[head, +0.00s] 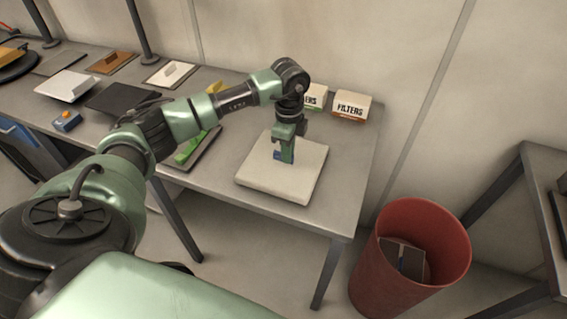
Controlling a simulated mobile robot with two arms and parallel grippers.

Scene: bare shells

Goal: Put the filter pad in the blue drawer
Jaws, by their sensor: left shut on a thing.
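A thick cream square slab, which I take as the filter pad (305,180), is at the right end of the long grey table. My left gripper (284,157) points down at its middle and is shut on it. The gripper hides the part it grips. I cannot tell whether the pad rests on the table or is slightly raised. The blue drawer (17,134) shows under the table at the far left, partly cut off by the picture edge. How far it is open is unclear. My right gripper is not in view.
Two filter boxes (352,106) stand at the back right. Several flat pieces, including a white one (66,86) and a green-topped one (200,147), and a small blue block (66,121) lie along the table (325,222). A red bin (385,270) stands at right.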

